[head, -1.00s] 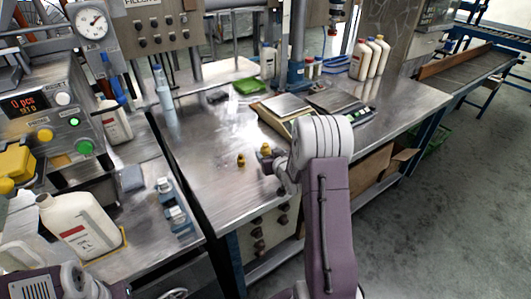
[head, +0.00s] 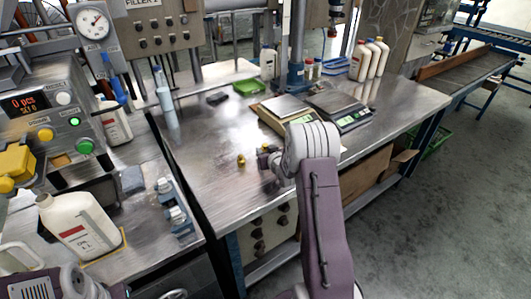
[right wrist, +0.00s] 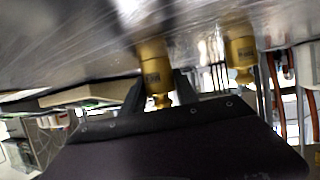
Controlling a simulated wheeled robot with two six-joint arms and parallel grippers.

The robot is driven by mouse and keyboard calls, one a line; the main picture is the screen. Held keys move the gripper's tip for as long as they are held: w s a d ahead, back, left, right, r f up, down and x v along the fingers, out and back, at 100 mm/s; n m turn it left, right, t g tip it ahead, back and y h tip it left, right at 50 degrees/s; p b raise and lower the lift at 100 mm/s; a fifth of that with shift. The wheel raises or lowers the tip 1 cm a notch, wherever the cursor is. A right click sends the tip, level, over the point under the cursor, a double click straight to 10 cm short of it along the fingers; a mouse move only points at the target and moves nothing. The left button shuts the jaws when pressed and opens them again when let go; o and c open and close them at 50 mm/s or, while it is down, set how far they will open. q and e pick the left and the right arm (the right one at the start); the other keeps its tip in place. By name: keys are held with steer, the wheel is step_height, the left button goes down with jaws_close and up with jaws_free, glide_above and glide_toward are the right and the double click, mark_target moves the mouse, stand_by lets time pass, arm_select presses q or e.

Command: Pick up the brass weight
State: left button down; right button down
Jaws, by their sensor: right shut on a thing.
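Two small brass weights show near the front of the metal workbench (head: 210,195). My right gripper (head: 268,160) is shut on one brass weight (right wrist: 155,70), which sits between its two dark fingers in the right wrist view. In the head view the gripper mostly hides this weight. I cannot tell whether its base touches the bench. The other brass weight (head: 241,160) stands upright on the bench, just left of the gripper; it also shows in the right wrist view (right wrist: 240,52). My left gripper is out of view; only part of that arm shows at lower left.
Two scales (head: 341,112) stand behind my right gripper, with a green tray (head: 249,87) farther back. White bottles (head: 366,60) stand at the back right. A filler machine and a large white jug (head: 80,225) are at left. The bench left of the weights is clear.

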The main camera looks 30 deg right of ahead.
mark_target(267, 144)
steer(key=shift+r, duration=0.1)
steer(key=r, duration=0.3)
steer(key=r+p, duration=0.1)
steer(key=shift+d+r, duration=0.3)
steer(key=shift+r, duration=0.05)
steer(key=s+d+r+p, duration=0.3)
steer(key=s+d+r, duration=0.2)
steer(key=d, duration=0.5)
steer(key=shift+r, duration=0.6)
